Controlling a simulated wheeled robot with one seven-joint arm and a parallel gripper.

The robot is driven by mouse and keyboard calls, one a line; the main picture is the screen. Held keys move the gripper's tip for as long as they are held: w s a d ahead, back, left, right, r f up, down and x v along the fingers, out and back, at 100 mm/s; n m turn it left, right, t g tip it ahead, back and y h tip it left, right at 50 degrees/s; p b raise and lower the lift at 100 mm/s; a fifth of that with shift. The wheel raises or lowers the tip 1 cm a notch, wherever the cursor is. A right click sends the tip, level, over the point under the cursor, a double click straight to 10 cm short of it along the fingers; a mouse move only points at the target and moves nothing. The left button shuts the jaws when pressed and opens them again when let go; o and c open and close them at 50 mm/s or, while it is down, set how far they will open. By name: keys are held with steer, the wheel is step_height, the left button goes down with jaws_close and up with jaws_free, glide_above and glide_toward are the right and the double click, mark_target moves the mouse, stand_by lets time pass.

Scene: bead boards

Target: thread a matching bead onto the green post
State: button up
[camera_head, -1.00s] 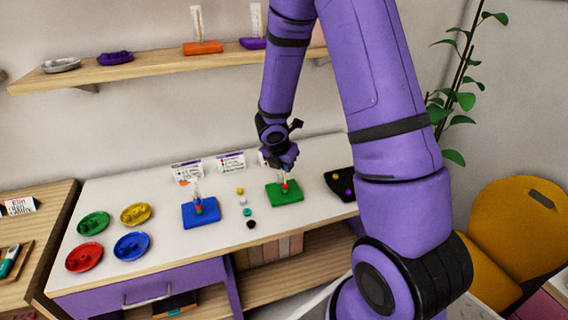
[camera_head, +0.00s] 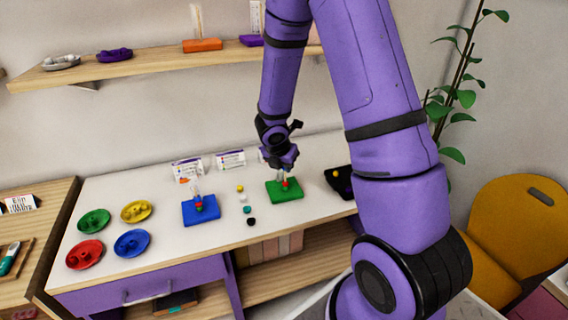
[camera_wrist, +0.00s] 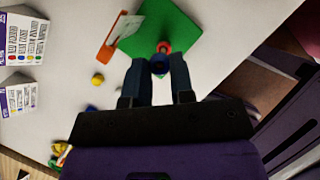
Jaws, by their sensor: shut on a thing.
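The green board (camera_head: 287,196) lies on the white table, with its upright post (camera_head: 281,175) carrying a red bead (camera_head: 285,184) low down. The same green board (camera_wrist: 185,25) and red bead (camera_wrist: 164,47) show in the wrist view. My gripper (camera_head: 281,164) is directly over the post, just above the red bead.
The blue board (camera_head: 196,216) with beads stands to the left. Several loose beads, including a yellow one (camera_head: 240,188) and a black one (camera_head: 251,222), lie between the boards. A black tray (camera_head: 338,185) is at right, partly behind my arm. Cards (camera_head: 231,159) stand behind.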

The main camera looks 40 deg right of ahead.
steer(key=shift+f, duration=0.7)
steer(key=o, duration=1)
steer(key=shift+c, duration=0.2)
steer(key=v, duration=1)
steer(key=shift+a+r, duration=0.15)
steer(key=shift+r, duration=0.25)
